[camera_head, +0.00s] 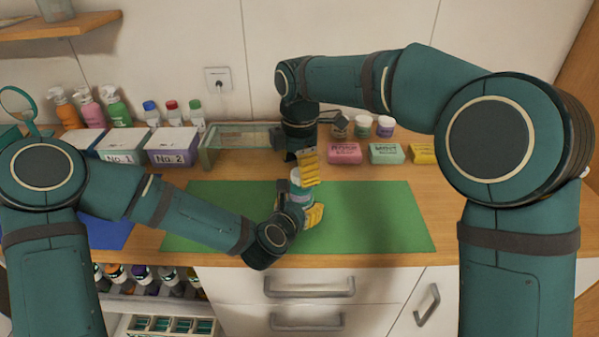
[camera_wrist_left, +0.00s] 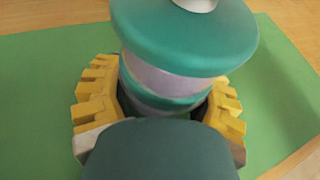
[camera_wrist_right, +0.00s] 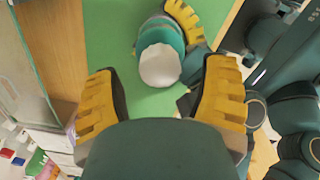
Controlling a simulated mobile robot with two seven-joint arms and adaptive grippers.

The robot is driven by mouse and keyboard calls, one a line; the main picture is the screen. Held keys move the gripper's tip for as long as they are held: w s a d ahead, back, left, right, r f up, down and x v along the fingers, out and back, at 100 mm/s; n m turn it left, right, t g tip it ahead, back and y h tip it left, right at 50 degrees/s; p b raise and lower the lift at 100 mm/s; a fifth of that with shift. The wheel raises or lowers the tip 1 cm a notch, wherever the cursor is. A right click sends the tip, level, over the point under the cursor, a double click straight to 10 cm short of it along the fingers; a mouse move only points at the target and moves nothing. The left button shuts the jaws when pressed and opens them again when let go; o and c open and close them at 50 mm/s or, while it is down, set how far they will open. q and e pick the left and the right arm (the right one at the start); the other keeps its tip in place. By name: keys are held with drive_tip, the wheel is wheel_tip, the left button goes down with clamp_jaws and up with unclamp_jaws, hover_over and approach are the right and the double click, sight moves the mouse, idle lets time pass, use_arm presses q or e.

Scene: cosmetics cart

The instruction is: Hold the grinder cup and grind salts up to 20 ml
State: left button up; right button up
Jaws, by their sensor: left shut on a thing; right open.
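The grinder cup (camera_head: 297,197), green and pale with a white top, stands upright on the green mat (camera_head: 375,215). In the left wrist view its wide green upper part (camera_wrist_left: 185,40) and pale middle fill the centre. My left gripper (camera_head: 312,215) is shut around its lower body; its yellow fingers (camera_wrist_left: 160,100) lie on both sides. My right gripper (camera_head: 308,166) is open and empty just above the cup. In the right wrist view the cup's white top (camera_wrist_right: 160,66) shows beyond and between the open fingers (camera_wrist_right: 160,82). Any salt inside is hidden.
Behind stand a glass box (camera_head: 235,140), boxes No. 1 and No. 2 (camera_head: 172,147), and several bottles (camera_head: 115,108). Pink (camera_head: 345,153), green (camera_head: 387,153) and yellow soap bars and small jars (camera_head: 362,127) sit at the back right. The mat's right half is clear.

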drive_tip(key=shift+f, duration=0.75)
drive_tip(key=c, duration=1.2)
drive_tip(key=shift+m, duration=1.5)
drive_tip(key=o, duration=1.2)
